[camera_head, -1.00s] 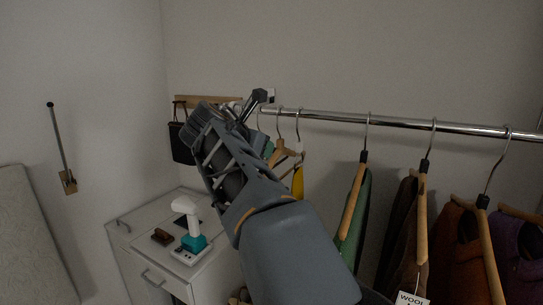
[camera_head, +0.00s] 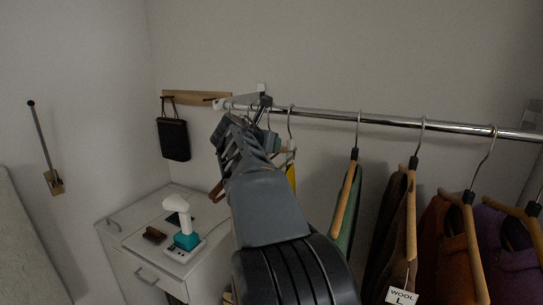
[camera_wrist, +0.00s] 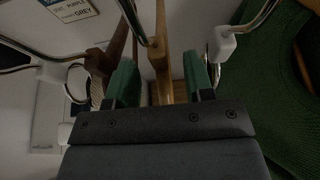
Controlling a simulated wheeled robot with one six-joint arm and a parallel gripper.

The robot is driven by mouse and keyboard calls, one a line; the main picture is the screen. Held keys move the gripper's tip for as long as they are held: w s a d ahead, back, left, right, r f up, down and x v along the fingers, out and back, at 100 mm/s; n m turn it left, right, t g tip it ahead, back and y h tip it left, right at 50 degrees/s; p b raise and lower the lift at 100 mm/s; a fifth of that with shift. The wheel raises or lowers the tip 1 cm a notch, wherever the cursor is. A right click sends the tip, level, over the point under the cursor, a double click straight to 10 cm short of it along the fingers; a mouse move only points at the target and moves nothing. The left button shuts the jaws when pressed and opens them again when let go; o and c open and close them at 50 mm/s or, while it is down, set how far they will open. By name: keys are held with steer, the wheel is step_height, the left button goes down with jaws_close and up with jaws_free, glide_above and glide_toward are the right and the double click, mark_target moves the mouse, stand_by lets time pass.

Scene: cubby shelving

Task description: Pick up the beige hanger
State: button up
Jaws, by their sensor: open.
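A light wooden, beige-looking hanger (camera_wrist: 162,52) shows in the wrist view, its bar running between the two green-padded fingers of my gripper (camera_wrist: 160,82). The fingers stand apart on either side of it, and I cannot tell whether either touches it. A metal hook rises from it toward the top of the view. A darker brown wooden hanger (camera_wrist: 116,48) is just left of it, partly behind the left finger. In the head view my gripper (camera_head: 248,132) is up near the left end of the rail, where my arm hides most of the hangers; the beige one is not clear there.
A chrome rail (camera_head: 390,121) carries several hangers with clothes, including a green garment (camera_head: 347,215) right of my arm. A white-fittings hanger (camera_wrist: 223,45) is close to the right finger. A white cabinet (camera_head: 125,232) with small items stands below left. A black bag (camera_head: 173,139) hangs from a wall rack.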

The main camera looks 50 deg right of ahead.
steer(key=shift+x, duration=1.4)
jaws_close()
